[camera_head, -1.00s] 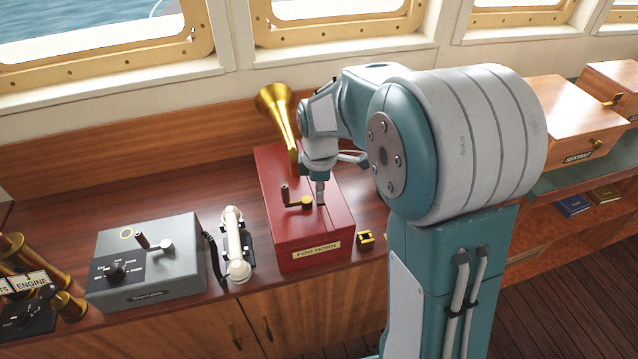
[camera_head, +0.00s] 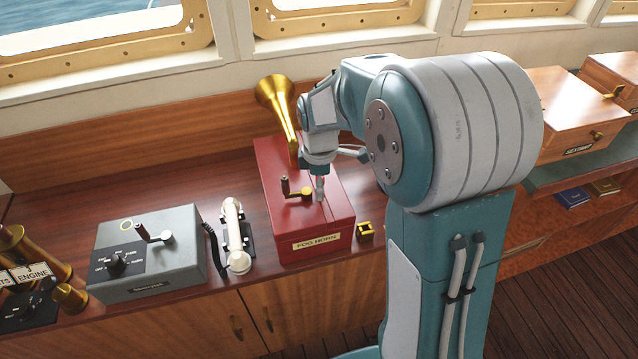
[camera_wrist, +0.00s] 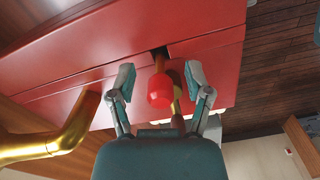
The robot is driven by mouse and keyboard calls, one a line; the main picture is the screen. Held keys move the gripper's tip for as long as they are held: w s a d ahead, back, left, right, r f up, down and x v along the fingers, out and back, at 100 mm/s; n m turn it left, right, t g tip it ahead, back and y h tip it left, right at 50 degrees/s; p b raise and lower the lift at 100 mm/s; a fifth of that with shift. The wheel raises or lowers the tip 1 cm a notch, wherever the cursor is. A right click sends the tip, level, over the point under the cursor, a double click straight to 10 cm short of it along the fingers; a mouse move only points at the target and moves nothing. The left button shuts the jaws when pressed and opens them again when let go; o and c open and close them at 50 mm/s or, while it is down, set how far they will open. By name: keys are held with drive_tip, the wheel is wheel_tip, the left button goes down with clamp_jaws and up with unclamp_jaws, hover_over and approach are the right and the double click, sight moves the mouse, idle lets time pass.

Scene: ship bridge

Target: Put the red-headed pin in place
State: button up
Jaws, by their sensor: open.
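The pin's round red head (camera_wrist: 160,91) shows in the wrist view between the two fingers of my gripper (camera_wrist: 161,88). The fingers are open, with a gap on each side of the head. A dark slot (camera_wrist: 159,53) in the red fog horn box lies just beyond the head; whether the pin's shank is in it, I cannot tell. A brass part (camera_wrist: 177,92) shows behind the head. In the head view my gripper (camera_head: 320,190) points down over the top of the fog horn box (camera_head: 325,225), and the pin cannot be made out there.
A brass horn (camera_head: 284,112) rises behind the box, and a crank (camera_head: 297,192) sits on its top beside my gripper. A white telephone handset (camera_head: 235,235) and a grey control box (camera_head: 150,255) stand to the left.

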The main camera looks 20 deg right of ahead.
wheel_tip(320, 180, up, 12)
drive_tip(key=shift+w+f, duration=0.1)
idle(0.4)
idle(0.3)
drive_tip(key=s+r+m+t, duration=0.2)
drive_tip(key=s+m+t, duration=0.3)
drive_tip(key=s+m, duration=1)
drive_tip(key=shift+s+t, duration=0.3)
drive_tip(key=shift+s, duration=2.8)
drive_tip(key=shift+r, duration=0.1)
